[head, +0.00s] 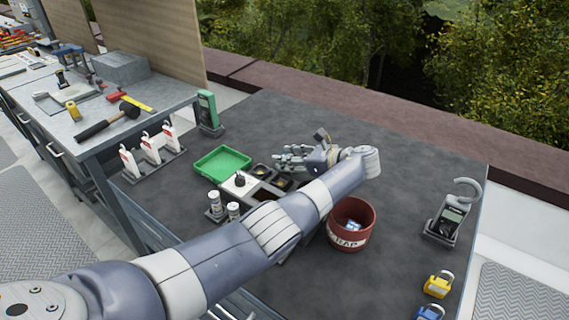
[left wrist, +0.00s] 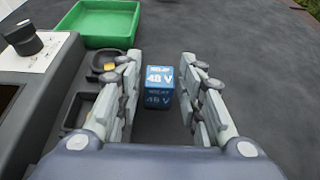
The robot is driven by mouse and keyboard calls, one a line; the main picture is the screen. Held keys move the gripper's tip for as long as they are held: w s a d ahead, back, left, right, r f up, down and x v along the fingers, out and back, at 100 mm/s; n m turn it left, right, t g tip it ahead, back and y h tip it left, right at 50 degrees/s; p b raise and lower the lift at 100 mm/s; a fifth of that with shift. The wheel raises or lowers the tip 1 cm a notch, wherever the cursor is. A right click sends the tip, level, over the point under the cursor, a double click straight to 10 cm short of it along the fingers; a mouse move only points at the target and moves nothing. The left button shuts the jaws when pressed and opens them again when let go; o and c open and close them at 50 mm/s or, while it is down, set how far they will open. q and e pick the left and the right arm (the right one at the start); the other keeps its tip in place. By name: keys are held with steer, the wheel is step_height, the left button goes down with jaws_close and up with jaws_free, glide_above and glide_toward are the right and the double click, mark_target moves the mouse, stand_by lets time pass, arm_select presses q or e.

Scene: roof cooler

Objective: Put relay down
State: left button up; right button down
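A blue relay (left wrist: 160,92) marked "48 V" shows in the left wrist view, between the spread fingers of my left gripper (left wrist: 158,92). My right gripper is not in view.
A green tray (head: 222,163) and white panel with a black knob (head: 240,181) are left of the gripper. A red bin (head: 350,238) holding small pieces stands near my forearm. A meter (head: 449,218) and padlocks (head: 438,284) are at right. Dark tabletop lies clear beyond.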

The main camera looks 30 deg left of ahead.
arm_select(q)
steer(key=shift+d, duration=0.1)
jaws_close()
